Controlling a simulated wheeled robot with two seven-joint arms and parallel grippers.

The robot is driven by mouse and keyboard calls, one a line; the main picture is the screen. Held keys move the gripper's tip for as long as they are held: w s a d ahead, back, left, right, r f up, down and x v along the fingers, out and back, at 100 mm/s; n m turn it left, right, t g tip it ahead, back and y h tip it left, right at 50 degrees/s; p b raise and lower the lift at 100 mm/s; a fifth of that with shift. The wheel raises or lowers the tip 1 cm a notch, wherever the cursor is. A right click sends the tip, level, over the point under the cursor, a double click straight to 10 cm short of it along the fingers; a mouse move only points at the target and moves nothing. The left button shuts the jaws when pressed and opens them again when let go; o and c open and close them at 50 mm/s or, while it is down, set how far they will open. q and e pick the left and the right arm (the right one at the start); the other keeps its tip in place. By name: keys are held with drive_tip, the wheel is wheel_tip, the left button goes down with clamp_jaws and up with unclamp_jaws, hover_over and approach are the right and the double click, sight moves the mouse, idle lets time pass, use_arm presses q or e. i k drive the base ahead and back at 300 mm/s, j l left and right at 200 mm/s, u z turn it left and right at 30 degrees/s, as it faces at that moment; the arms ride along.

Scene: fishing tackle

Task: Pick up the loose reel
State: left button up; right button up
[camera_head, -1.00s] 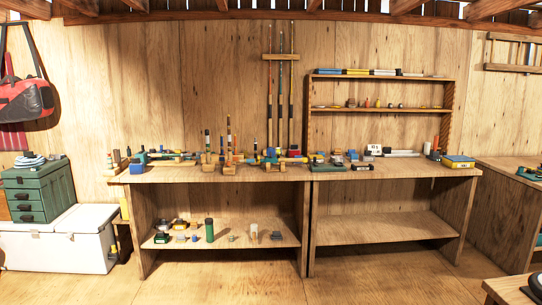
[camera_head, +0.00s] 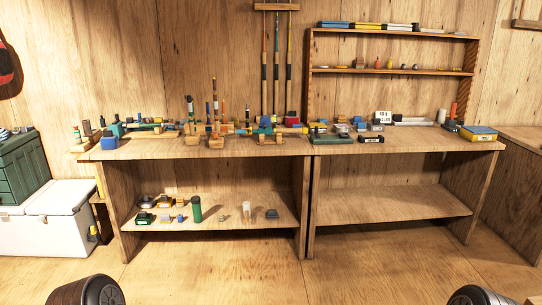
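I cannot tell for sure which thing is the loose reel. A blue and teal reel-like thing (camera_head: 265,128) is at the middle of the workbench top, among rods and wooden blocks. A teal one (camera_head: 116,127) is at the bench's left end. Small round spool-like things (camera_head: 147,202) lie on the left lower shelf. All are too small to make out well. Neither gripper is in view. Two dark rounded parts at the bottom left and bottom right edges look like my own arms.
The workbench (camera_head: 400,149) spans the middle, with a lower shelf (camera_head: 390,206) empty on the right. A green bottle (camera_head: 196,209) stands on the left shelf. A white cooler (camera_head: 50,222) and green box (camera_head: 22,172) are at the left. The floor (camera_head: 300,275) before the bench is clear.

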sight(265, 120)
drive_tip(key=i+z, duration=0.1)
drive_tip(key=i, duration=0.5)
drive_tip(key=i+j, duration=0.2)
drive_tip(key=i, duration=0.35)
drive_tip(key=i+j+z, duration=0.15)
drive_tip(key=i, duration=0.4)
drive_tip(key=i+j, duration=0.1)
drive_tip(key=i, duration=0.5)
drive_tip(key=i+j+z, duration=0.2)
drive_tip(key=i+z, duration=0.2)
drive_tip(key=i+j+z, duration=0.4)
drive_tip(key=i+l, duration=0.05)
drive_tip(key=i, duration=0.05)
